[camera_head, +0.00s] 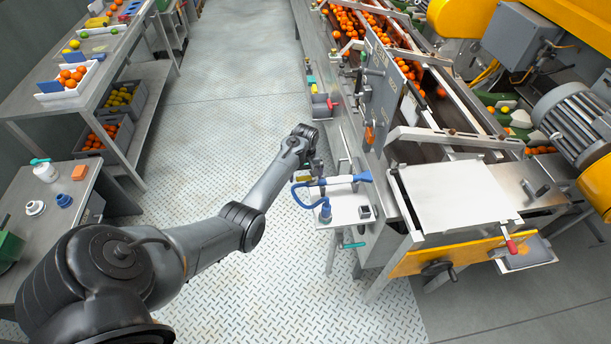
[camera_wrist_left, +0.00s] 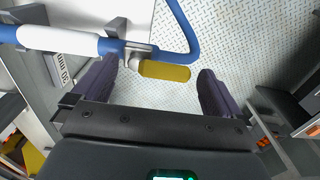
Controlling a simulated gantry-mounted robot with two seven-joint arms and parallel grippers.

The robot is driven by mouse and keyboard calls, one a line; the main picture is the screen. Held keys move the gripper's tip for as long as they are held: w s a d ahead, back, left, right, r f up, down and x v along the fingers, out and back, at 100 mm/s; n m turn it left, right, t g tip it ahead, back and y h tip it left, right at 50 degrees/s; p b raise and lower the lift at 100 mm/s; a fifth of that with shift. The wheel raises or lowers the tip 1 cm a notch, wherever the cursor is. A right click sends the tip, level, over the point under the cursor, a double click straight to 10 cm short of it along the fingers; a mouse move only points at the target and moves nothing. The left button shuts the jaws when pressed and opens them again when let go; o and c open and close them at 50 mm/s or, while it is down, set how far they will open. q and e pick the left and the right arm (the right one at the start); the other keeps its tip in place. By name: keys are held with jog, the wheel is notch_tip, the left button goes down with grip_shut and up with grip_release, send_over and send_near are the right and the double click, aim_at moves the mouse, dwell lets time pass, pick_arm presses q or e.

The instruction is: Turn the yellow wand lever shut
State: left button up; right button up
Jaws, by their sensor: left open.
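The spray wand (camera_head: 342,180) has a white and blue body and lies level above a pale shelf at the machine's near left side. A blue hose (camera_head: 297,196) loops from its left end. Its yellow lever (camera_wrist_left: 165,71) is in the left wrist view, just below the wand body, and shows small in the head view (camera_head: 300,175). My left gripper (camera_head: 311,166) is at the wand's left end. In the left wrist view it (camera_wrist_left: 157,70) is open, with the lever between its dark fingers and visible gaps on both sides. My right gripper is not in view.
The pale shelf (camera_head: 338,209) holds a small dark box (camera_head: 365,212). The conveyor machine's panel (camera_head: 380,92) rises behind and right of the wand. A workbench (camera_head: 52,200) stands at the left. The patterned metal floor between them is clear apart from my arm.

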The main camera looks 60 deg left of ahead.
pick_arm(q)
jog(key=shift+f, duration=0.25)
jog(key=shift+c, duration=0.5)
jog(key=c, duration=0.9)
jog(key=shift+c, duration=0.2)
